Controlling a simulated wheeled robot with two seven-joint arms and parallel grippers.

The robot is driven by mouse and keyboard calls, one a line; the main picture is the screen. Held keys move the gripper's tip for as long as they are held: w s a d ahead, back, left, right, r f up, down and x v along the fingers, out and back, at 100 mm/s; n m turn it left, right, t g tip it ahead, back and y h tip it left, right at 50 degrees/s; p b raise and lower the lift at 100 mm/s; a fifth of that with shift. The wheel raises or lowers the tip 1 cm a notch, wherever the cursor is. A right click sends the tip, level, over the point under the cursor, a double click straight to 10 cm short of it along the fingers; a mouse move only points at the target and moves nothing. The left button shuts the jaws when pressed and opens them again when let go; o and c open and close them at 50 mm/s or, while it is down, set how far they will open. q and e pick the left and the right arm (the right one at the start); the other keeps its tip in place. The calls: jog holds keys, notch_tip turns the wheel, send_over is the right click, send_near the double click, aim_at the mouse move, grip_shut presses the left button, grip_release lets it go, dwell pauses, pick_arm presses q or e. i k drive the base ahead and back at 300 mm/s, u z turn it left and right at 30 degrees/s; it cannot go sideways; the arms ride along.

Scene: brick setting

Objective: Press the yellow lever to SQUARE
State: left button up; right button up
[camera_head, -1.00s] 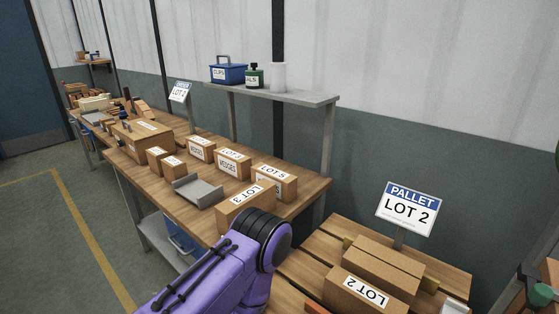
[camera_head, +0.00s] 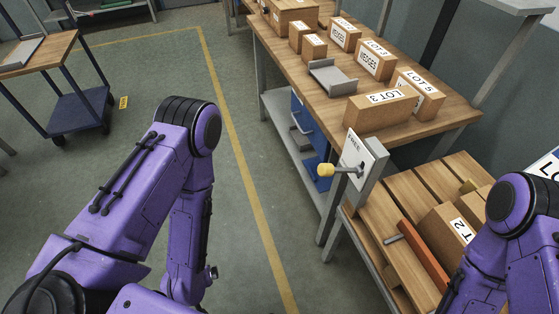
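The yellow lever (camera_head: 325,169) is a short yellow knob on a grey shaft. It sticks out to the left from a white plate (camera_head: 354,160) on a grey bracket, between the workbench and the pallet. The plate reads "FREE" near its top; no SQUARE marking is readable. My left arm bends in the left half of the picture, and its forearm runs down out of the bottom edge. My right arm is at the lower right, right of the lever. Neither gripper shows, and neither visible arm part touches the lever.
A workbench (camera_head: 440,118) with several labelled cartons and a grey tray (camera_head: 333,77) stands behind the lever. A slatted wooden pallet (camera_head: 377,225) with cartons and an orange bar (camera_head: 423,255) lies right of it. Open floor (camera_head: 245,130) is to the left; a wheeled cart (camera_head: 60,100) stands further left.

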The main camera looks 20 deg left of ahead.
aim_at(324, 170)
jog(key=u, duration=0.15)
jog(key=k, duration=1.25)
jog(key=u, duration=0.75)
jog(key=i, duration=1.45)
jog(key=z, duration=0.9)
